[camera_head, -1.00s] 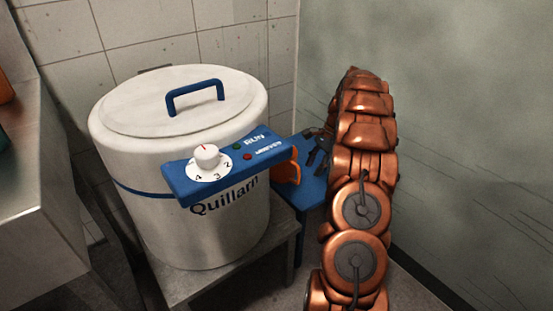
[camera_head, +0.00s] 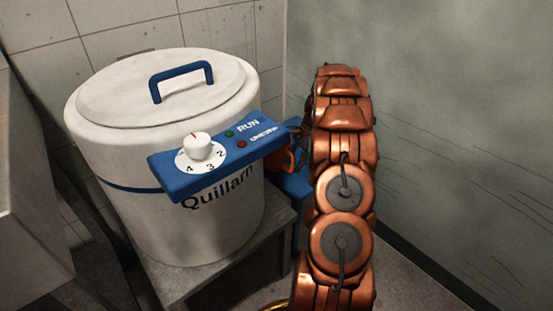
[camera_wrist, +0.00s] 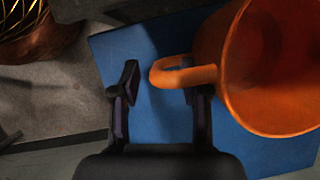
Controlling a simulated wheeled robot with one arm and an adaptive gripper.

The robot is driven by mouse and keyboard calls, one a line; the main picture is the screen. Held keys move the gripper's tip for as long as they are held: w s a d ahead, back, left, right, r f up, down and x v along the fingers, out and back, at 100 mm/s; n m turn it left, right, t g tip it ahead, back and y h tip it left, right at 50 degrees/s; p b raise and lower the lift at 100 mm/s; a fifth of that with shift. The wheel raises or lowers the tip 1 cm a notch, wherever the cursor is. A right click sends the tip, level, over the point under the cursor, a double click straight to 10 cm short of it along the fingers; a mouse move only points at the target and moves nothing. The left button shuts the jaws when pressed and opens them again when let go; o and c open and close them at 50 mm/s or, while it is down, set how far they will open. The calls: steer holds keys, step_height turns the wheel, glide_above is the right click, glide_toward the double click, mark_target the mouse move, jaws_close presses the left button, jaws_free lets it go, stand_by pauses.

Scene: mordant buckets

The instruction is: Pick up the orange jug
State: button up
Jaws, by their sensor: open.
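The orange jug (camera_wrist: 237,95) fills the right side of the wrist view, its wide mouth turned toward the camera. Its handle (camera_wrist: 180,75) points left, into the space between my fingertips. My gripper (camera_wrist: 162,88) is open; the left finger stands clear of the handle, and the right fingertip is partly hidden by it. I cannot tell whether the right finger touches it. The jug is on or over a blue surface (camera_wrist: 160,118). In the head view only a sliver of the jug (camera_head: 276,161) shows behind the blue control panel, and my gripper is mostly hidden there.
A large white lidded vat (camera_head: 190,225) marked Quillarn stands on a grey stand (camera_head: 265,247), close left of the arm. Its blue control panel (camera_head: 225,154) juts toward my arm. A green-grey wall (camera_head: 430,120) is on the right. A grey counter (camera_head: 30,210) stands at the left.

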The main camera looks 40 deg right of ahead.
steer(key=shift+w+a+f, duration=0.1)
steer(key=shift+a+f, duration=0.1)
steer(key=shift+f, duration=0.35)
jaws_close()
